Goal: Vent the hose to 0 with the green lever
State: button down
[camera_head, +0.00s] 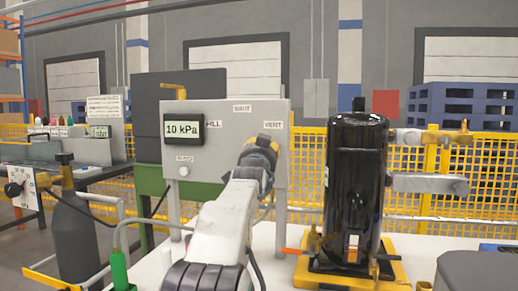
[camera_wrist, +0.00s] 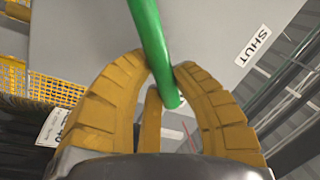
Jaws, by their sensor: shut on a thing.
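The green lever (camera_wrist: 150,35) runs down from the top of the wrist view, its end between the yellow fingers of my gripper (camera_wrist: 163,85). The fingers are shut on it. In the head view my gripper (camera_head: 266,150) is against the right part of the grey panel (camera_head: 220,150), just below the VENT label (camera_head: 273,125), and hides the lever. The SHUT label (camera_head: 242,108) is above; one SHUT label (camera_wrist: 254,46) also shows right of the lever in the wrist view. The panel display (camera_head: 184,129) reads 10 kPa.
A yellow handle (camera_head: 173,88) sticks up at the panel's top left, near the FILL label (camera_head: 213,123). A black compressor (camera_head: 354,190) stands on a yellow pallet (camera_head: 395,272) to the right. A dark cylinder (camera_head: 75,235) and a green-handled hose end (camera_head: 119,270) are at left.

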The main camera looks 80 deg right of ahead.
jog(key=shift+s+f+m, duration=0.15)
jog(key=shift+f+m, duration=0.15)
jog(key=shift+m, duration=0.1)
jog(key=c, duration=1)
grip_release()
jog(key=shift+o, duration=0.2)
jog(key=shift+a, duration=0.15)
jog(key=s+a+f, duration=0.1)
jog(key=a, duration=1)
jog(key=shift+s+a+f, duration=0.25)
jog(key=shift+s+f, duration=0.05)
jog(key=shift+f, duration=0.05)
